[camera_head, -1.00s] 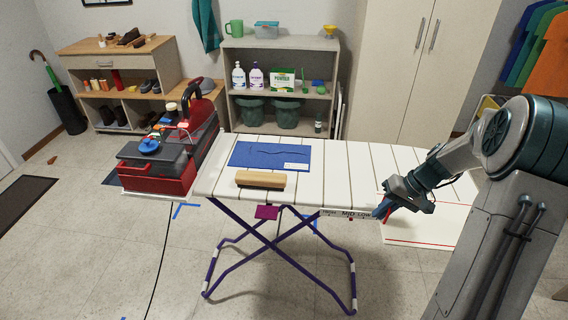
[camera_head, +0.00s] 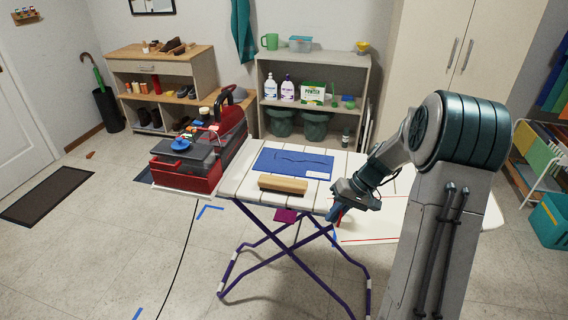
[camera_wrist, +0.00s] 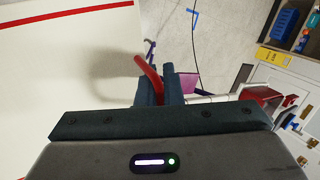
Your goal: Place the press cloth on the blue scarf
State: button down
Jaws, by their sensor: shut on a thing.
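The blue scarf (camera_head: 285,161) lies flat on the white ironing board (camera_head: 237,180), with a small white label at its right front corner. The press cloth (camera_head: 370,231) is a white sheet with a red stripe, at the board's front right, partly hidden by my arm. My gripper (camera_head: 335,213) is at the cloth's left edge, right of and nearer than the scarf. In the wrist view my gripper (camera_wrist: 160,84) is shut on a red curved strip that seems to belong to the press cloth (camera_wrist: 70,75). The scarf is not visible there.
A wooden block (camera_head: 283,184) lies on the board just in front of the scarf. A red and grey ironing unit (camera_head: 187,177) stands at the board's left end. Shelves (camera_head: 312,78) stand behind the board. Floor in front is open.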

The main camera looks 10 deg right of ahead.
aim_at(284, 162)
jog(key=i, duration=0.95)
jog(key=z, duration=1.25)
